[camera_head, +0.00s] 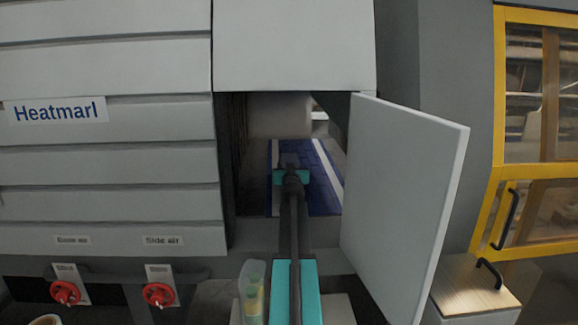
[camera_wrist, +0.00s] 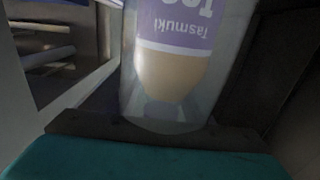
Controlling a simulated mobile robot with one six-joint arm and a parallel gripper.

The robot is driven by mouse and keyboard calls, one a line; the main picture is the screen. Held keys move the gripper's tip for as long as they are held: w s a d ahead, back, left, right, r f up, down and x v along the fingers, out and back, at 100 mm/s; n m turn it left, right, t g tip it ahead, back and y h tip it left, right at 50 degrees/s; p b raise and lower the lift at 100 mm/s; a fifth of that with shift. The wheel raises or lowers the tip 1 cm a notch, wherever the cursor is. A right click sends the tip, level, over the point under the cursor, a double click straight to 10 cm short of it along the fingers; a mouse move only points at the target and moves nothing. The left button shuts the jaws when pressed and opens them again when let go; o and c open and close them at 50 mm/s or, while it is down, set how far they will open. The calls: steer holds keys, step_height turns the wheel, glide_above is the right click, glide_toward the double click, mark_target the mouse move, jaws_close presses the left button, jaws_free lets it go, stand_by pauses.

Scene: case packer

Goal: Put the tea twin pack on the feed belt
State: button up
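The tea twin pack (camera_wrist: 176,70) fills the middle of the wrist view. It is clear-wrapped, with a purple label reading "Tasmuki" upside down and a tan bottle part below it. Its near end overlaps the dark front bar of my gripper (camera_wrist: 165,130), and it sits in the grip; the fingers are hidden behind it. In the head view my arm reaches into the machine opening, and its far end hides the pack. The blue feed belt (camera_head: 322,188) runs back inside the opening, beyond and beside my arm.
A grey door (camera_head: 400,200) stands open right of the opening. A pale roller or cylinder (camera_head: 279,115) hangs over the belt. A pale green and yellow bottle-like item (camera_head: 252,292) stands beside my arm. Red knobs (camera_head: 158,294) sit at left, a yellow-framed window (camera_head: 497,110) at right.

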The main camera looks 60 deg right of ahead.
steer(key=shift+r, duration=0.1)
stand_by(0.3)
steer(key=b+v, duration=0.3)
steer(key=v, duration=0.9)
stand_by(0.4)
stand_by(0.8)
